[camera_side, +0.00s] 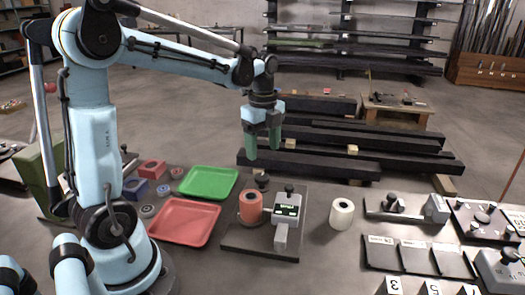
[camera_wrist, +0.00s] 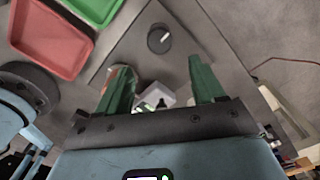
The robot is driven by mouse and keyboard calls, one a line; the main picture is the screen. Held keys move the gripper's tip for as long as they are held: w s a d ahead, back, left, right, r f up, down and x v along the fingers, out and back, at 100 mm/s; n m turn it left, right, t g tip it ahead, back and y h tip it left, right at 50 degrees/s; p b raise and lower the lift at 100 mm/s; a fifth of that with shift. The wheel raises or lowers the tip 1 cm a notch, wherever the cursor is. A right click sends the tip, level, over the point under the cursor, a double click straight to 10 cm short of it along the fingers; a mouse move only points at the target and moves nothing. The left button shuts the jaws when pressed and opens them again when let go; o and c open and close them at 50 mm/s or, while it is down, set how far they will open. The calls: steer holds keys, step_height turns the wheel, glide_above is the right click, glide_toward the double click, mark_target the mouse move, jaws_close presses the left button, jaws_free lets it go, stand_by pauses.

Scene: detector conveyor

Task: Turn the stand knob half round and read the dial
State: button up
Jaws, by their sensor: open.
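The stand is a dark base plate (camera_side: 235,243) with a grey post and head carrying a green-lit dial (camera_side: 287,210). The dial's reading is too small to make out. A black round knob (camera_wrist: 160,38) with a white mark stands on the plate in the wrist view; it appears to be the dark knob (camera_side: 262,182) behind the red cylinder in the side view. My gripper (camera_side: 263,147) is open and empty, its green fingers pointing down above and behind the stand, apart from the knob. In the wrist view the fingers (camera_wrist: 160,76) are spread, with the knob beyond their tips.
A red cylinder (camera_side: 250,207) stands on the plate beside the dial. A white roll (camera_side: 341,214) stands to the right. Red (camera_side: 185,222) and green (camera_side: 208,182) trays lie to the left. Dark beams (camera_side: 320,163) lie behind. Fixtures and numbered plates fill the right.

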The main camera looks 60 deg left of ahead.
mark_target(263, 177)
step_height(263, 177, down, 9)
steer(key=shift+r, duration=0.15)
stand_by(0.4)
steer(key=c, duration=1.1)
steer(key=shift+o, duration=0.2)
